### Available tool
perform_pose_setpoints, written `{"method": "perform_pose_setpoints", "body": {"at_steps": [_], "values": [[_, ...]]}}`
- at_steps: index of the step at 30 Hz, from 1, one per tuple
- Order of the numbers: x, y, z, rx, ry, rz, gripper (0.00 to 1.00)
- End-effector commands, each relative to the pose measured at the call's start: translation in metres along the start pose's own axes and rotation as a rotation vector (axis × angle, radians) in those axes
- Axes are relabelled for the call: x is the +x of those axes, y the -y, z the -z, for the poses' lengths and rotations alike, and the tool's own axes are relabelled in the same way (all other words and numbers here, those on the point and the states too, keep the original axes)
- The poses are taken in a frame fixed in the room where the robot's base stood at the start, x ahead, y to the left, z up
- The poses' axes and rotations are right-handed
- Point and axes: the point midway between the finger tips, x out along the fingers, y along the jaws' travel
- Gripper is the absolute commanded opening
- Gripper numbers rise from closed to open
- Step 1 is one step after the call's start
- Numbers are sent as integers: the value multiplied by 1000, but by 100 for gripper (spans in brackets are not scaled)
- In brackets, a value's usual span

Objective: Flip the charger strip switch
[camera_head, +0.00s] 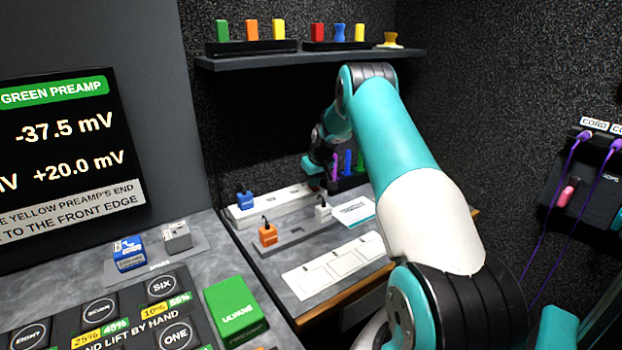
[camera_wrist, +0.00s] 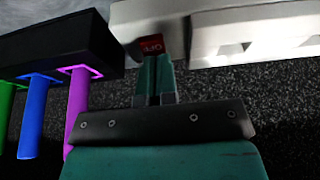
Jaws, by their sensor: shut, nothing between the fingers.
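The white charger strip (camera_head: 278,205) lies along the back of the grey counter. It also fills the top of the wrist view (camera_wrist: 215,40). Its red switch (camera_wrist: 151,45), marked OFF, sits near the strip's end. My gripper (camera_wrist: 154,62) is shut and empty, with its fingertips right at the switch's near edge. They overlap it in the picture, and I cannot tell whether they touch. In the head view my gripper (camera_head: 330,186) is at the strip's right end, where the wrist hides the switch.
Purple (camera_wrist: 78,105), blue (camera_wrist: 37,110) and green handles stand in a black holder beside the switch end. A blue plug (camera_head: 245,200) sits at the strip's left. Orange (camera_head: 268,235) and white (camera_head: 322,210) plugs stand in front. A shelf (camera_head: 300,58) hangs above.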

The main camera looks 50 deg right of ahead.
Motion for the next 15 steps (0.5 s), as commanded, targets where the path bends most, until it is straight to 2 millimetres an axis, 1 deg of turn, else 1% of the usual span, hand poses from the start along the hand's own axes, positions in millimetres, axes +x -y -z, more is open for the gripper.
{"method": "perform_pose_setpoints", "body": {"at_steps": [1,8,11,14,15], "values": [[7,0,-11,8,25,6,0],[7,-1,-11,10,25,3,0],[1,-1,-9,10,24,2,0],[-14,1,-3,6,19,2,0],[-22,3,1,3,16,2,0]]}}
